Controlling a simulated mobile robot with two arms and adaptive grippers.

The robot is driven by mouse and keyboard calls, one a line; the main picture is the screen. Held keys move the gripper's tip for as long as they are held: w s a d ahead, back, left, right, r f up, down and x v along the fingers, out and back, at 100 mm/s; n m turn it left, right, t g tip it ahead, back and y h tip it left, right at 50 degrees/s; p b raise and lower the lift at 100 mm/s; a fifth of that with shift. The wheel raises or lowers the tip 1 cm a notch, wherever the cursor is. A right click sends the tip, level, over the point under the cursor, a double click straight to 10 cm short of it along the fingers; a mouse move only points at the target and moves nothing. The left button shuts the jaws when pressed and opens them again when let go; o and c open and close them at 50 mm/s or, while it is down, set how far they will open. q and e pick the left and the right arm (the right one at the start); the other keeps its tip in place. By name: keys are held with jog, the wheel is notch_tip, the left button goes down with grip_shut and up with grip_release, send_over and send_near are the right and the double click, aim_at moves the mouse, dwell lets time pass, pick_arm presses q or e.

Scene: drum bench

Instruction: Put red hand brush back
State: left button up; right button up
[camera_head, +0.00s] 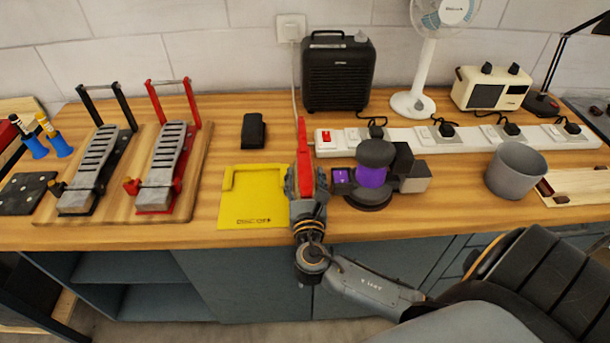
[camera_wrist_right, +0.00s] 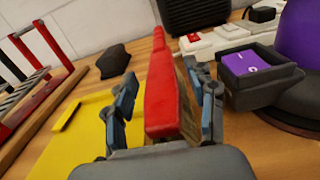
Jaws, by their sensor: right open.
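The red hand brush (camera_head: 302,150) stands out from my right gripper (camera_head: 306,182) in the head view, over the right edge of the yellow tray (camera_head: 236,209). In the right wrist view the red brush (camera_wrist_right: 164,95) lies between the two fingers of my right gripper (camera_wrist_right: 164,108). The fingers are open, with a gap on the left side of the brush; the right finger is close to its bristles. I cannot tell whether the brush touches the bench. The yellow tray (camera_wrist_right: 78,125) is to the left of the gripper and looks empty. My left gripper is not in view.
A purple and black sander (camera_head: 371,178) stands close to the right of my gripper. A white power strip (camera_head: 463,138) runs behind it. A black object (camera_head: 253,131) lies behind the tray. Two drum pedals (camera_head: 163,170) stand at the left, and a grey cup (camera_head: 515,170) at the right.

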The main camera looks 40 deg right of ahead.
aim_at(307, 196)
jog(key=b+v, duration=0.1)
jog(key=v, duration=1)
jog(key=shift+r+b, duration=0.1)
jog(key=shift+b, duration=0.2)
